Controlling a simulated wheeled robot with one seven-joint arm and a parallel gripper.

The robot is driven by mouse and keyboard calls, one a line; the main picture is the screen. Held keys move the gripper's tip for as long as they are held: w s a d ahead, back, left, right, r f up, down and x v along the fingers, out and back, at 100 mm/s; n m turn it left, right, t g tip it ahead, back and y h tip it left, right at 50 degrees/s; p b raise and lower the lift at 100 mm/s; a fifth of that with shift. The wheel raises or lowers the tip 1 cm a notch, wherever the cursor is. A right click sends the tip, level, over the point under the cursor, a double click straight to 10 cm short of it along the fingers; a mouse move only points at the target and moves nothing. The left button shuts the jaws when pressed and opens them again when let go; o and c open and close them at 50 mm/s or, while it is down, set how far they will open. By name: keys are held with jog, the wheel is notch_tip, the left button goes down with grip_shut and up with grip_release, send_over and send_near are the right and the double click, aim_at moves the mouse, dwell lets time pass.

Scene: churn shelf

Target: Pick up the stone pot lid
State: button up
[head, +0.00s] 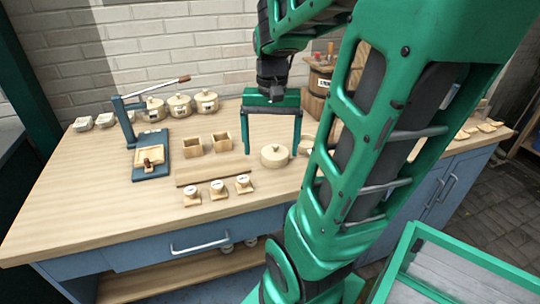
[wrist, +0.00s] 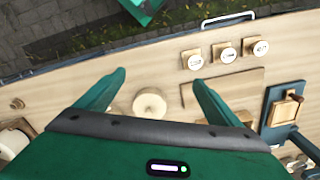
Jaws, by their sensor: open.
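A pale round lid with a small knob on top, the stone pot lid (head: 274,156), lies on the wooden worktop right of the middle. It also shows in the wrist view (wrist: 150,103), between and a little behind the fingertips. My gripper (head: 271,150) points down and is open and empty, its two green fingers apart to either side of the lid in the head view. In the wrist view my gripper (wrist: 160,78) has clear space between its fingers. I see no contact with the lid, and the height gap is hard to judge.
Two small wooden boxes (head: 222,142) stand left of the lid. Three stamped blocks (head: 218,188) sit near the front by a thin board (head: 200,174).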

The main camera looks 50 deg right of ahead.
jog(key=w+d+m, duration=0.1)
jog(key=w+d, duration=0.1)
jog(key=d, duration=0.1)
jog(key=w+d+m, duration=0.2)
jog(key=d, duration=0.1)
jog(key=w+d+m, duration=0.1)
jog(key=w+d, duration=0.1)
jog(key=d, duration=0.1)
jog(key=shift+w+d+r+m, duration=0.2)
jog(key=shift+d+r+m, duration=0.1)
jog(key=shift+d, duration=0.05)
send_over(273, 150)
jog(key=f, duration=0.4)
jog(key=shift+s+f, duration=0.2)
jog(key=shift+s, duration=0.1)
jog(key=shift+a+f, duration=0.15)
jog(key=shift+f, duration=1.45)
jog(key=shift+a+f, duration=0.15)
jog(key=shift+f, duration=1.4)
jog(key=shift+c, duration=0.4)
jog(key=c, duration=1)
